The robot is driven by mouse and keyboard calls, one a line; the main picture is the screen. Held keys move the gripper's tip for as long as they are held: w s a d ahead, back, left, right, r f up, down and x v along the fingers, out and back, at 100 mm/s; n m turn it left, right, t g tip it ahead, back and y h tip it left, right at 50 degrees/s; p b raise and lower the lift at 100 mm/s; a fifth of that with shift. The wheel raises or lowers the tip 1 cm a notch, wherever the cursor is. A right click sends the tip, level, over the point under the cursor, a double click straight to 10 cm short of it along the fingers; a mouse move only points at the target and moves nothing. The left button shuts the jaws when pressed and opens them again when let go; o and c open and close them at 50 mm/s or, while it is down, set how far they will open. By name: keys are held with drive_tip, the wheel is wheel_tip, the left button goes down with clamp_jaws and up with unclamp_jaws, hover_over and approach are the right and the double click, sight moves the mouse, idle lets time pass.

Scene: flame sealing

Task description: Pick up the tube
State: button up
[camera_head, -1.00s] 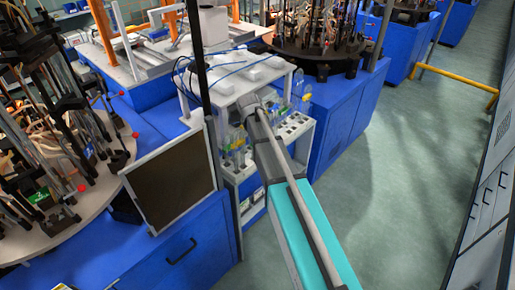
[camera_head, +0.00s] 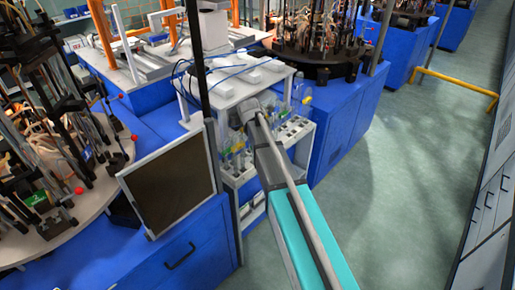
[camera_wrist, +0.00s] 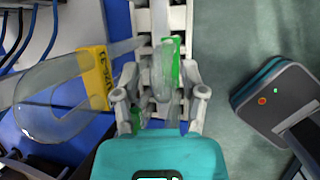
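In the wrist view, my gripper (camera_wrist: 161,92) is open, with one finger on each side of a clear glass tube (camera_wrist: 162,70) with a green label. I cannot tell whether either finger touches the tube. A larger clear glass vessel (camera_wrist: 50,100) with a yellow label lies to the left of the left finger. A white rack (camera_wrist: 143,22) with square openings is behind the tube. In the head view, my arm reaches over the white rack cart (camera_head: 304,143), and its wrist hides the fingers. Tubes with coloured labels (camera_head: 238,158) stand at the cart's left side.
A white shelf (camera_head: 225,90) with blue cables overhangs the rack. A dark framed panel (camera_head: 170,185) and a thin black post (camera_head: 200,80) stand left of my arm. Blue cabinets (camera_head: 345,125) are behind the cart. The green floor (camera_head: 400,200) at the right is clear.

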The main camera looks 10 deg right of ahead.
clamp_jaws()
drive_tip(key=shift+r, duration=0.2)
wheel_tip(320, 180, up, 10)
drive_tip(key=p, duration=1)
drive_tip(key=shift+f, duration=0.15)
idle(0.6)
